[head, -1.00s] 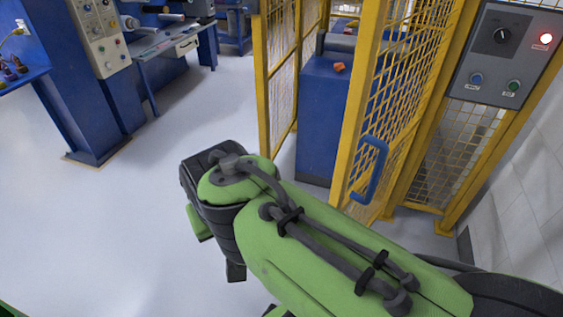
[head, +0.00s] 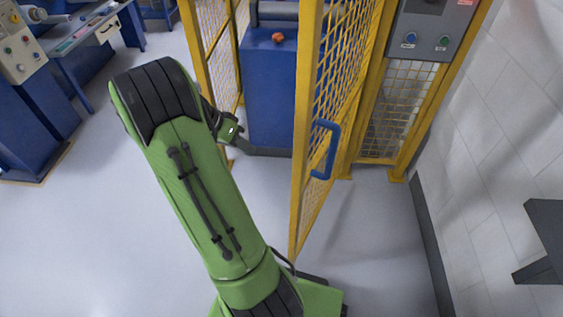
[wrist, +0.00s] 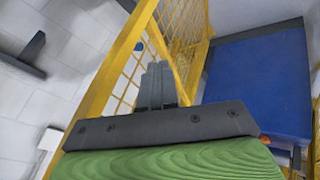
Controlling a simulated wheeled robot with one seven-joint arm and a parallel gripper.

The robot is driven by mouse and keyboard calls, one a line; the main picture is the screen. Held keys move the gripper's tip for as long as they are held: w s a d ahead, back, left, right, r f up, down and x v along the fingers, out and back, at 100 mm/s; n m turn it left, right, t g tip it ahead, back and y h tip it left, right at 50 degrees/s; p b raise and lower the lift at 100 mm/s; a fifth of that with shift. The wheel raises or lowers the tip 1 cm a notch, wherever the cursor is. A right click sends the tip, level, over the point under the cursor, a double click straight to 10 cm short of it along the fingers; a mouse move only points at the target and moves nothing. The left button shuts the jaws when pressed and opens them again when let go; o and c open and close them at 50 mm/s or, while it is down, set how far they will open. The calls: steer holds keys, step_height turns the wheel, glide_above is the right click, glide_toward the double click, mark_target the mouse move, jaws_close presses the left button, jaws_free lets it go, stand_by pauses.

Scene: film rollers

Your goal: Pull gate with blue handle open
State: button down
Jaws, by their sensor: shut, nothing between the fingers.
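The yellow mesh gate (head: 306,120) stands ajar in the head view, its free edge toward me. Its blue handle (head: 325,150) is on the right-hand face, near the free edge. In the wrist view the gate frame (wrist: 118,62) runs up the left, and a small blue spot, likely the handle (wrist: 138,46), shows through the mesh. My gripper (wrist: 158,78) is shut and empty, pointing at the gate from its inner side, opposite the handle. I cannot tell whether the fingers touch the mesh. In the head view my arm is left of the gate and the fingertips are not clear.
A blue cabinet (head: 275,95) with a small orange object (head: 278,37) stands inside the fence (head: 222,50). A control box (head: 428,35) hangs right of the gate. A tiled wall (head: 490,140) bounds the right. The floor between gate and wall is clear.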

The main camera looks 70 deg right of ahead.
steer(key=s+d+f+b, duration=0.2)
steer(key=s+f+b, duration=0.2)
steer(key=s+f, duration=0.4)
steer(key=shift+s+b, duration=0.35)
steer(key=shift+s, duration=0.5)
steer(key=shift+d+f, duration=0.1)
